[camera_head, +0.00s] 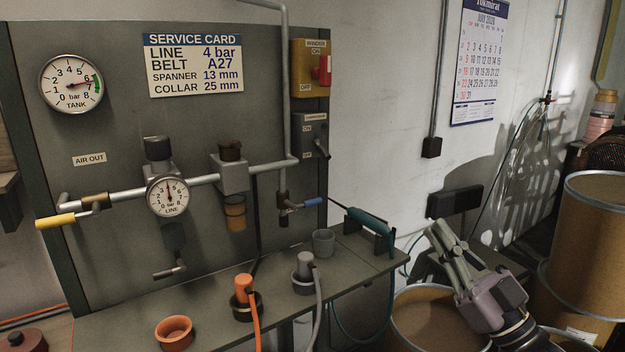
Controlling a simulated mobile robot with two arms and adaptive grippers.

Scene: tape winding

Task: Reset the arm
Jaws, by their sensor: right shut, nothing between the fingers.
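My right gripper (440,233) is at the lower right, beside the bench's right end and above a brown drum. Its fingers point up and to the left. They are shut with nothing held between them, and the gripper touches nothing that I can see. My left gripper is not in this view.
A grey panel (110,130) with gauges, a pipe and a yellow-handled valve stands behind the bench (205,318). Orange and grey plugs, cups and a teal air gun (365,226) are on the bench. Brown drums (590,235) crowd the right. Open air lies above my right gripper.

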